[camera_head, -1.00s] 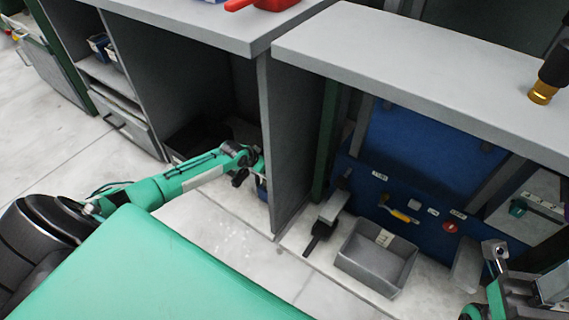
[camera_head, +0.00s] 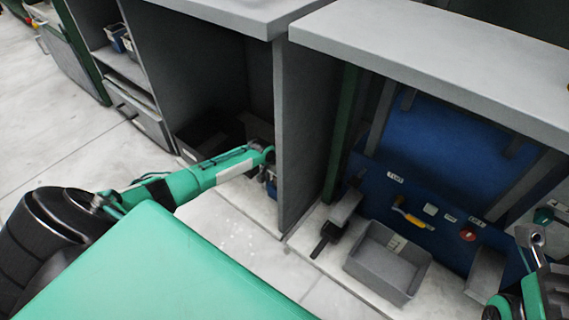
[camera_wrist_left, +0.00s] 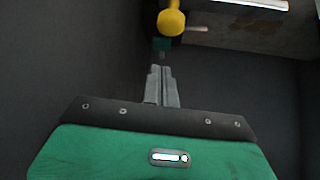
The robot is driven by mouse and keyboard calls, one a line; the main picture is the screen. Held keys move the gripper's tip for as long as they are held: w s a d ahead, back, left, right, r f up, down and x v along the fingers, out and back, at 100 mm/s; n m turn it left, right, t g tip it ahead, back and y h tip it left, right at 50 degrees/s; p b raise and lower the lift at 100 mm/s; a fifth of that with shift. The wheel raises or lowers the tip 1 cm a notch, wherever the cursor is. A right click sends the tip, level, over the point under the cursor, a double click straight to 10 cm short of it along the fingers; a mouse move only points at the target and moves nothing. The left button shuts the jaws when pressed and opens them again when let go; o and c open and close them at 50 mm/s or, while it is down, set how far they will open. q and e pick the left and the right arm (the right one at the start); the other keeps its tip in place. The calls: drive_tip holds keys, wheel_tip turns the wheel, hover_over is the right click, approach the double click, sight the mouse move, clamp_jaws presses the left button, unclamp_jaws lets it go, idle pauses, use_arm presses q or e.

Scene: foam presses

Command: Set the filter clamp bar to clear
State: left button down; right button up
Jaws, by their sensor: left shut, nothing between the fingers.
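In the left wrist view, a yellow round-ended knob (camera_wrist_left: 171,22) shows at the top, just beyond my left gripper (camera_wrist_left: 162,72), near a small dark teal part (camera_wrist_left: 162,44). I cannot tell whether this knob belongs to the filter clamp bar. The left gripper is shut and empty, its fingers pointing toward the knob with a gap between. In the head view my left arm reaches to the open grey bay, and its gripper is hard to make out by the divider. My right gripper (camera_head: 530,240) is partly in view at the lower right; its jaw state is unclear.
A grey divider panel (camera_head: 305,130) stands right beside my left forearm's end. Right of it are a grey bin (camera_head: 388,262), a yellow-handled lever (camera_head: 408,217) and a red knob (camera_head: 467,234) on a blue panel. A grey worktop (camera_head: 440,55) overhangs them. Floor at left is clear.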

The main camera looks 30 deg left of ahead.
sight(274, 170)
use_arm(q)
drive_tip(key=shift+s+a+f+b, duration=0.15)
drive_tip(key=shift+s+f+b, duration=0.35)
drive_tip(key=shift+f, duration=0.2)
drive_tip(key=shift+s+a+f+b, duration=0.1)
drive_tip(key=shift+s+f+b, duration=0.25)
drive_tip(key=shift+s+f, duration=0.25)
